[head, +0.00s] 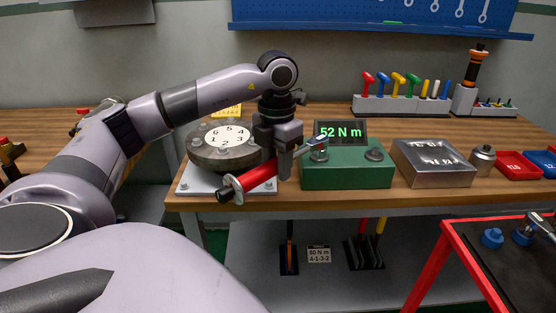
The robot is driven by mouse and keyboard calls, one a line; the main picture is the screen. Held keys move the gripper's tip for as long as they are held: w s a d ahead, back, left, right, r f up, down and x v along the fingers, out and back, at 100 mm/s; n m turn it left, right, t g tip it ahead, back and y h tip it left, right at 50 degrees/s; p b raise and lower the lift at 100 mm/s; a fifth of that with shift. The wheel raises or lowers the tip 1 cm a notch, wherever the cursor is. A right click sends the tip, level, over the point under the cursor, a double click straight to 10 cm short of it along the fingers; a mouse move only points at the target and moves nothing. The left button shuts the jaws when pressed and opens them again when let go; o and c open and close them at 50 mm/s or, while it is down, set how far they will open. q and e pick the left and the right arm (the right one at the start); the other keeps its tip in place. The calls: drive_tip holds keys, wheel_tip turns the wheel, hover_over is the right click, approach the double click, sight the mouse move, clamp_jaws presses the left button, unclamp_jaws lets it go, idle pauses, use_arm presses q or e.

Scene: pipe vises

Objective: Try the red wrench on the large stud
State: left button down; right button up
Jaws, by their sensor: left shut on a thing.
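My left gripper (285,165) is shut on the red wrench (256,178) at its handle, in front of the round numbered plate. The wrench slants up to the right. Its metal head reaches the left stud (319,154) on top of the green tester (346,176); whether it is seated there is too small to tell. A second stud (374,154) stands on the right of the tester. I cannot tell which stud is larger. The tester's display (341,132) reads 52 N m. My right gripper is not in view.
The round numbered plate (212,155) sits on a metal base left of the tester. Right of the tester are a metal block (433,163), a small metal weight (482,158) and red and blue bins. A tool rack (402,104) stands behind. A red-edged cart (462,262) is at front right.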

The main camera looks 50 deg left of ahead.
use_arm(q)
drive_tip(key=shift+a+m, duration=0.6)
drive_tip(key=shift+a, duration=0.2)
idle(0.6)
drive_tip(key=shift+d+n+p, duration=0.3)
drive_tip(key=shift+d+p, duration=0.15)
drive_tip(key=shift+d, duration=0.05)
drive_tip(key=shift+d+n, duration=0.6)
drive_tip(key=shift+d, duration=0.05)
drive_tip(key=shift+w+r+p, duration=0.1)
drive_tip(key=shift+r+p, duration=2.3)
drive_tip(key=shift+r, duration=0.15)
drive_tip(key=shift+f, duration=0.15)
